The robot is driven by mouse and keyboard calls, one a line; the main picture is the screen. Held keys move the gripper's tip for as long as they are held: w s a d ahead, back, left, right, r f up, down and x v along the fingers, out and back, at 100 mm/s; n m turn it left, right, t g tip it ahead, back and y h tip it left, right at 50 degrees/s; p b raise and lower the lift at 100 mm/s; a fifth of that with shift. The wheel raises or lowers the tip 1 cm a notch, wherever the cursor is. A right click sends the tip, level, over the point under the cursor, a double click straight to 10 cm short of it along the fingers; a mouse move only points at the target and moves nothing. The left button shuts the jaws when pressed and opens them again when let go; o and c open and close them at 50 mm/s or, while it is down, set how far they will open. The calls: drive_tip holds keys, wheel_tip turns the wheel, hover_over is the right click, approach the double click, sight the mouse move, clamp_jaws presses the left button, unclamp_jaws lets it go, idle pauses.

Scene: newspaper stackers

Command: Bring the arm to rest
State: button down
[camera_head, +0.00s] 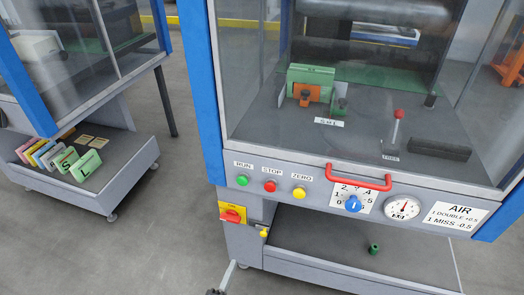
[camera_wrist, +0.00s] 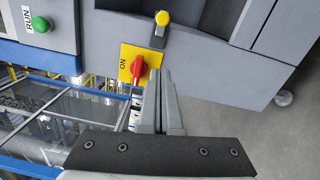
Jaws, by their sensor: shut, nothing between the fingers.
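My gripper (camera_wrist: 161,74) shows in the wrist view, its two grey fingers lying together, shut and empty. The fingertips overlap the right edge of a yellow plate with a red rotary switch (camera_wrist: 138,68) and the word ON. I cannot tell how far they are from it. In the head view the same red switch (camera_head: 232,215) sits on the front of the blue-framed machine (camera_head: 214,90).
A red handle (camera_head: 358,180) sticks out from the machine's front, above a blue knob (camera_head: 353,204) and a gauge (camera_head: 403,209). Push buttons sit left of it. A lower shelf (camera_head: 340,240) holds a small green part (camera_head: 374,249). A second bench (camera_head: 105,190) stands left; grey floor lies between.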

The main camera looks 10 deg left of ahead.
drive_tip(key=w+d+r+m+g+h, duration=0.3)
drive_tip(key=d+r+m+g+h, duration=0.1)
drive_tip(key=r, duration=0.4)
drive_tip(key=w+d+r+m+g+h, duration=0.3)
drive_tip(key=d+r+m+g+h, duration=0.15)
drive_tip(key=r, duration=0.35)
drive_tip(key=d+r+m+g+y, duration=0.2)
drive_tip(key=d+r+m+g, duration=0.15)
drive_tip(key=d+r, duration=0.35)
drive_tip(key=d+r+m+g+y, duration=0.1)
drive_tip(key=d+r+m+g, duration=0.1)
drive_tip(key=d+r+g, duration=0.5)
drive_tip(key=s+d+r+m+t+y, duration=0.25)
drive_tip(key=s+d+r+y, duration=0.2)
drive_tip(key=s+r, duration=0.35)
drive_tip(key=s+d+r+m+t+y, duration=0.25)
drive_tip(key=s+d+r+t, duration=0.35)
drive_tip(key=r, duration=0.5)
wheel_tip(320, 180, up, 22)
drive_tip(key=a+g+p, duration=0.1)
drive_tip(key=g+p, duration=0.1)
drive_tip(key=p, duration=2)
drive_tip(key=shift+s+a+n+y+p, duration=0.15)
drive_tip(key=shift+s+n+y+p, duration=0.05)
drive_tip(key=shift+n+y+p, duration=0.15)
drive_tip(key=shift+w, duration=0.1)
